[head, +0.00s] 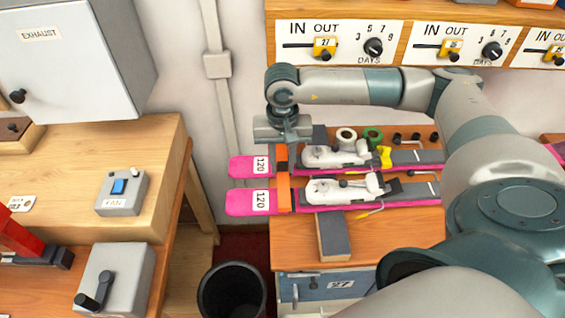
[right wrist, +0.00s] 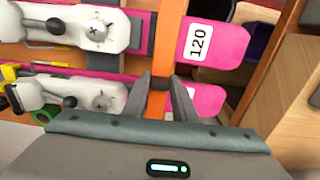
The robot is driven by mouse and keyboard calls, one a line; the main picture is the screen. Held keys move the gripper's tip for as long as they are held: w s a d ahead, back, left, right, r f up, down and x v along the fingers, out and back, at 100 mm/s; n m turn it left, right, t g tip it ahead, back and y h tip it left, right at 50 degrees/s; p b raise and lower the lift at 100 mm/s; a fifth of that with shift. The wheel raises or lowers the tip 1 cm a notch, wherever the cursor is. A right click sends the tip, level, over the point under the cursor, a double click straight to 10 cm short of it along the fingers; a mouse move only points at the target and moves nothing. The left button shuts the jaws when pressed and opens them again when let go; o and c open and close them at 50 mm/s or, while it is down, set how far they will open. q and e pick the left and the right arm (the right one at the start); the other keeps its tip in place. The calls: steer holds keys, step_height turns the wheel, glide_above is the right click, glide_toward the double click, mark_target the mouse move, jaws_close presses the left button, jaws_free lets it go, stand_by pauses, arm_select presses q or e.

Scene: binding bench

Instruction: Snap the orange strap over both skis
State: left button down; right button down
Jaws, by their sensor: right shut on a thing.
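Two pink skis, a far one (head: 240,168) and a near one (head: 238,205), lie side by side on the bench, each with a white "120" label and a white binding. The orange strap (head: 284,194) runs across both skis, just right of the labels. My right gripper (head: 282,147) points down over the far ski and is shut on the strap's far end. In the right wrist view the strap (right wrist: 165,40) runs between its two fingers (right wrist: 163,86). I cannot tell whether this end is fastened. My left gripper is out of view.
A dark block (head: 333,238) lies at the bench's front edge, before the near ski. Tape rolls (head: 346,138), a yellow clip (head: 385,157) and small black parts stand behind and beside the bindings. A black bin (head: 232,290) stands on the floor at the bench's left.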

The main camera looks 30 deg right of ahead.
mark_target(283, 170)
steer(key=shift+b, duration=0.35)
stand_by(0.3)
steer(key=shift+f+b, duration=2.05)
steer(key=shift+b, duration=0.15)
steer(key=shift+r, duration=0.1)
stand_by(0.4)
steer(key=c, duration=0.9)
jaws_free()
steer(key=shift+r+p, duration=1.55)
steer(key=shift+r, duration=3.45)
steer(key=shift+a, duration=0.1)
